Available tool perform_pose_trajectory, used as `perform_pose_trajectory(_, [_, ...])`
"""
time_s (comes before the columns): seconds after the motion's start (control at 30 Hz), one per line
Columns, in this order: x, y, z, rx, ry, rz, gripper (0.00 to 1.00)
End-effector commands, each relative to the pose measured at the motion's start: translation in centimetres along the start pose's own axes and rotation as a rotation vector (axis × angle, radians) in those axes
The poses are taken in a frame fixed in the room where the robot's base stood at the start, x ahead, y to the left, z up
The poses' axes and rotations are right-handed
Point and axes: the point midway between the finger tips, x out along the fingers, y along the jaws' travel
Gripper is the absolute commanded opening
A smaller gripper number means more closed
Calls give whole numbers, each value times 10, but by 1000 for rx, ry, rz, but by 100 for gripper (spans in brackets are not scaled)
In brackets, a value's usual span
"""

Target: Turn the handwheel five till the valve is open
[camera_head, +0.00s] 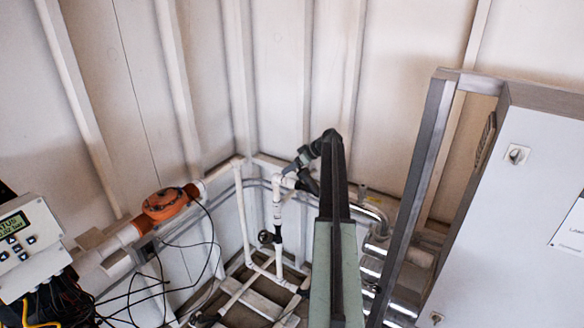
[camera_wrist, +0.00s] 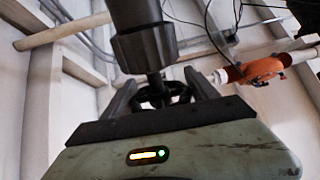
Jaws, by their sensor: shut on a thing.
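In the wrist view, my gripper (camera_wrist: 162,93) has its two dark fingers on either side of a small black handwheel (camera_wrist: 154,97). The fingers are closed on its rim. The handwheel sits on a short stem below a thick dark grey valve body (camera_wrist: 145,45). Only part of the wheel shows between the fingers, and no number or open mark is readable. In the head view, my arm reaches up to the top of the white piping in the corner. There, the wheel and the fingers are too small and covered to make out.
An orange meter (camera_head: 165,204) sits on a pipe at the left, with loose black cables below. A display box (camera_head: 27,243) stands at the far left. White pipes (camera_head: 277,215) rise in the corner. Shiny metal cylinders (camera_head: 372,268) and a grey cabinet (camera_head: 535,190) stand at the right.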

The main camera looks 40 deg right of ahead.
Motion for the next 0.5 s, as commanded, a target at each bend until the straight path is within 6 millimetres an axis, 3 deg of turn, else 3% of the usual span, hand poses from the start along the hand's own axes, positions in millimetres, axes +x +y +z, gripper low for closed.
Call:
perform_pose_trajectory(0.13, [1,-2,2,-1,-8,-3,27])
perform_pose_trajectory(0.17, [1,-2,2,-1,-8,-3,73])
perform_pose_trajectory(0.2, [1,-2,2,-1,-7,-3,84])
perform_pose_trajectory(0.5, [0,-1,1,-1,-4,-1,87])
